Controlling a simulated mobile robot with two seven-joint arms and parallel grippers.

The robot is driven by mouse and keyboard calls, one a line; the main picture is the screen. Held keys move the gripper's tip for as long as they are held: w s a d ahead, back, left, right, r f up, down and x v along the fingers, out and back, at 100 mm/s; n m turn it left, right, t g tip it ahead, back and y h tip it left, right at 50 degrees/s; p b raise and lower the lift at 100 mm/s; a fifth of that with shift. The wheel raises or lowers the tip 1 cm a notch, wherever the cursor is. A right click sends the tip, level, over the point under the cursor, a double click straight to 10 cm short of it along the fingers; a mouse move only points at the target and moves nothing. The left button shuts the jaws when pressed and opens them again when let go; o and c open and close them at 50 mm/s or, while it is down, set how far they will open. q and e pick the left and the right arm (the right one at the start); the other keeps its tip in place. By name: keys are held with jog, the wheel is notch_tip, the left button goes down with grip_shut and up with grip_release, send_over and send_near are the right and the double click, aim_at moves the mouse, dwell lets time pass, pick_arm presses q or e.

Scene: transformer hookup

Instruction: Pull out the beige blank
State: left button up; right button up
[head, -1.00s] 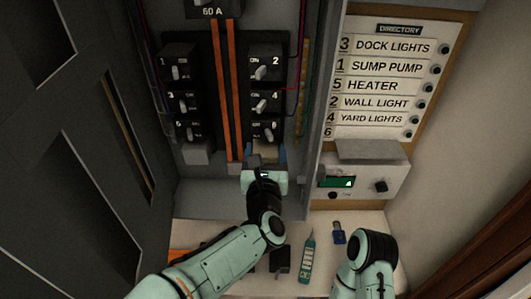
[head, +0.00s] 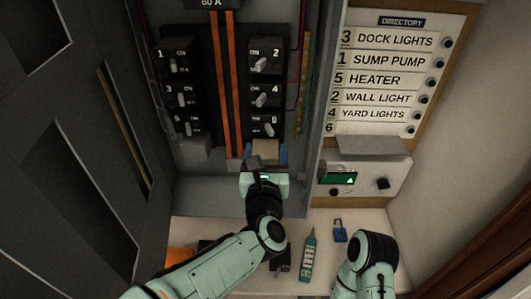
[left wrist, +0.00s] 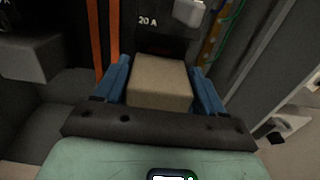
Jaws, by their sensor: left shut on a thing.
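The beige blank (head: 265,148) is at the bottom of the right breaker column in the head view, below breaker 6. My left gripper (head: 266,155) is shut on it, with a blue finger on each side. In the left wrist view the blank (left wrist: 160,82) fills the space between the blue fingers of the left gripper (left wrist: 161,88). A dark recess shows just beyond its far end. I cannot tell whether the blank is fully clear of the panel. My right arm shows at the lower right of the head view, but its gripper does not.
Breaker 6 (head: 265,127) is directly above the blank. Orange bars (head: 226,90) run down the panel's middle. A grey blank (head: 195,148) sits at lower left. A tester pen (head: 309,256) and a blue padlock (head: 340,231) lie on the shelf below.

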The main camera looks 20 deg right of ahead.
pick_arm(q)
jog(key=shift+b+v, duration=1)
jog(key=shift+v, duration=1.15)
